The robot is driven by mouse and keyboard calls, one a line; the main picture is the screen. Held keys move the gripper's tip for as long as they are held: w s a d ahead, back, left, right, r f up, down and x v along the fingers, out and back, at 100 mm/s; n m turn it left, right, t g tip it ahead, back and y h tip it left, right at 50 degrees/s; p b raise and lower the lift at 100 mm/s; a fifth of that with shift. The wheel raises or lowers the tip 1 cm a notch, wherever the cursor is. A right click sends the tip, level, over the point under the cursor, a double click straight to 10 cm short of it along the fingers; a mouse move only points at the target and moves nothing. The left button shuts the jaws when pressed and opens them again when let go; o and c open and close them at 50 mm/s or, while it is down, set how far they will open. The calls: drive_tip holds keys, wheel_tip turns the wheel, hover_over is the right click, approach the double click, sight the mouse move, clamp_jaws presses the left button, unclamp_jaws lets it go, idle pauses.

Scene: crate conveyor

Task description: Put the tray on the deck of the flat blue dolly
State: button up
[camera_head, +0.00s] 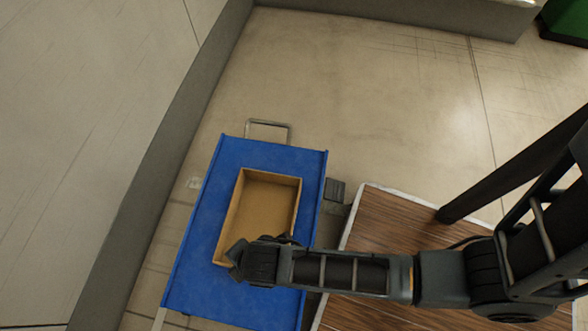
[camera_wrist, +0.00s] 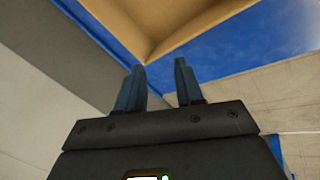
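The tray (camera_head: 268,205) is a shallow, empty, light-brown open box. It lies flat on the blue deck of the dolly (camera_head: 198,270), with blue showing around its sides. My gripper (camera_head: 236,262) is at the tray's lower-left corner, and my wrist covers part of the tray's near end. In the wrist view the two fingers of my gripper (camera_wrist: 158,66) stand apart with a clear gap. A corner of the tray (camera_wrist: 150,40) shows just beyond the fingertips, with the blue deck (camera_wrist: 240,55) beside it. I cannot tell whether a finger touches the tray.
A metal handle loop (camera_head: 268,130) stands at the dolly's far end. A wood-topped surface (camera_head: 395,230) is right of the dolly, under my arm. A grey wall edge (camera_head: 165,160) runs along the left. A green object (camera_head: 566,22) is at the top right. The floor beyond is clear.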

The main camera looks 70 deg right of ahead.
drive_tip(key=s+d+r+m+t, duration=0.2)
drive_tip(key=s+r+m+t, duration=0.15)
drive_tip(key=s+r, duration=0.25)
drive_tip(key=s+d+r+m+t, duration=0.2)
drive_tip(key=s+r+m, duration=0.3)
drive_tip(key=r, duration=0.2)
drive_tip(key=s+d+r+m+t, duration=0.1)
drive_tip(key=s+d+r, duration=0.1)
drive_tip(key=r, duration=0.5)
drive_tip(key=s+d+r+m+t, duration=0.2)
drive_tip(key=d+r, duration=0.1)
drive_tip(key=r, duration=0.4)
drive_tip(key=s+d+r+m+t, duration=0.2)
drive_tip(key=d+r, duration=0.1)
drive_tip(key=r, duration=0.5)
drive_tip(key=shift+s, duration=0.3)
drive_tip(key=shift+m, duration=0.25)
wheel_tip(320, 180, up, 25)
drive_tip(key=p, duration=2.5)
